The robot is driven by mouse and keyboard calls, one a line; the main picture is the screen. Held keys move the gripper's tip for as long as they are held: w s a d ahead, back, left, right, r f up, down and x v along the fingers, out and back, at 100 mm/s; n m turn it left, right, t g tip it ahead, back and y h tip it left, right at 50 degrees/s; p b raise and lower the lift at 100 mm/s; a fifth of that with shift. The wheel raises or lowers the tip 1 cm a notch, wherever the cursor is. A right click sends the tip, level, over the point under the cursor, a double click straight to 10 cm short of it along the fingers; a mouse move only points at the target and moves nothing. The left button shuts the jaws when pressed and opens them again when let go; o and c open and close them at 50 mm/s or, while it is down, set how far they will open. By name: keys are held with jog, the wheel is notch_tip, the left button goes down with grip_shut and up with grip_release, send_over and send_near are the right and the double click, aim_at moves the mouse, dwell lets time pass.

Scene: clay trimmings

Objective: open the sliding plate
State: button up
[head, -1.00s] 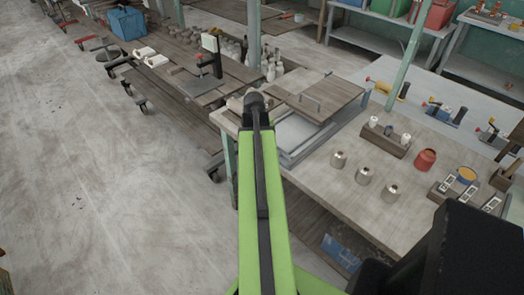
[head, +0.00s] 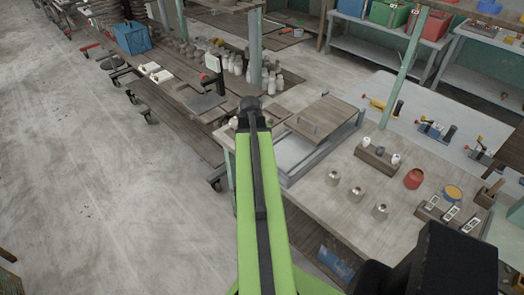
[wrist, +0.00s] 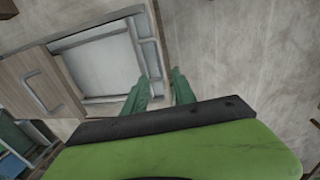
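The sliding plate (head: 337,112) is a brown wooden panel with a bar handle (head: 307,127). It lies on a grey frame (head: 325,152) on the workbench and covers its far part; a pale recess (head: 290,151) shows at the near side. In the wrist view the plate (wrist: 22,65) and its handle (wrist: 45,91) are at the left, with the pale recess (wrist: 103,65) beside them. My gripper (wrist: 164,82) has green fingers spread apart with nothing between them. They are over the frame's edge side, away from the handle. The head view hides my gripper behind my arm.
On the workbench (head: 352,215), several metal pots (head: 357,194), a block with white-topped items (head: 380,160) and a red pot (head: 413,179) stand right of the frame. A green post (head: 402,75) rises behind.

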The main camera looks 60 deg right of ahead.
notch_tip(320, 180, up, 6)
jog(key=a+p, duration=0.1)
jog(key=p, duration=0.3)
jog(key=shift+w, duration=0.2)
jog(key=shift+f, duration=0.1)
